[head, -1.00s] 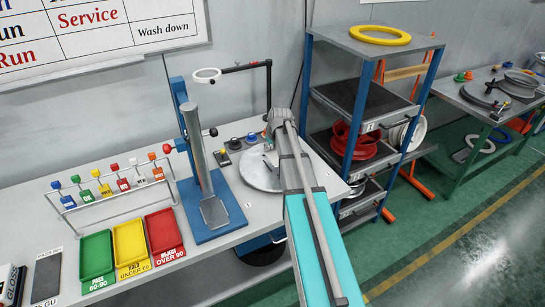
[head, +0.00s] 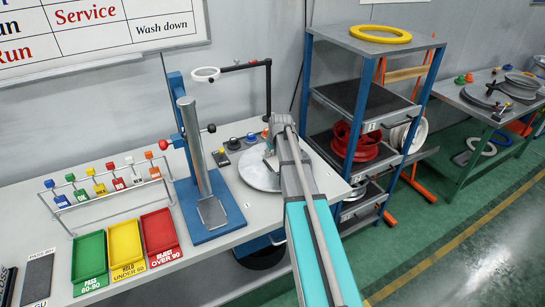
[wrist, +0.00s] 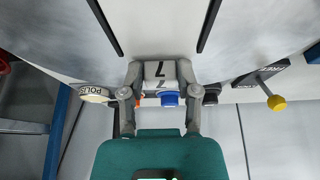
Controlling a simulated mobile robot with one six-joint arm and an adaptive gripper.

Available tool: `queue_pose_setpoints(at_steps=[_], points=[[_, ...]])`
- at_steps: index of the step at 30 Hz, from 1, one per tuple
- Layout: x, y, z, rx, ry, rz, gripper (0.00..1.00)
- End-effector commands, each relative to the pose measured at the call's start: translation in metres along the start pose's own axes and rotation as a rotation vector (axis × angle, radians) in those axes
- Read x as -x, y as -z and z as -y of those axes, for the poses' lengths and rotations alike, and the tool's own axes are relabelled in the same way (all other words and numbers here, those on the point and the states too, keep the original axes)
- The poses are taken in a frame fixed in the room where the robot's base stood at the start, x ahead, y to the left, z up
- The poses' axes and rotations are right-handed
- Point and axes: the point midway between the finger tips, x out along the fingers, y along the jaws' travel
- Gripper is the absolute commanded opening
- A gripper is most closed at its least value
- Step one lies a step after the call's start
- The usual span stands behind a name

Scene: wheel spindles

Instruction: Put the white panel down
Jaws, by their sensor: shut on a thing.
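The white panel (wrist: 160,72), marked with a black 7, sits between the two fingers of my gripper (wrist: 160,68) in the wrist view. The fingers are shut on its sides. Behind it in that view is the grey round plate (wrist: 70,32) with dark slots. In the head view the plate (head: 256,178) lies on the bench, and my gripper is over it, mostly hidden by my own arm. A small pale patch at the plate may be the panel. I cannot tell whether the panel touches the plate.
Blue (head: 251,138) and black (head: 233,144) knobs stand behind the plate. A blue stand (head: 205,215) with a tilted grey column is left of it. Green, yellow and red trays (head: 158,236) lie farther left. A blue-framed shelf (head: 364,95) stands close on the right.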

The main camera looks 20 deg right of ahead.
Motion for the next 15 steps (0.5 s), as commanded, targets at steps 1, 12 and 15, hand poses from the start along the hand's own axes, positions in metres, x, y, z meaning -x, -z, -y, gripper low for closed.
queue_pose_setpoints(at_steps=[1,12,15], points=[[-0.0026,-0.0010,0.0001,0.000,0.000,0.000,0.00],[-0.0025,-0.0009,0.0004,0.000,0.000,0.000,0.00],[-0.0051,-0.0020,0.0005,0.000,0.000,0.000,0.00]])
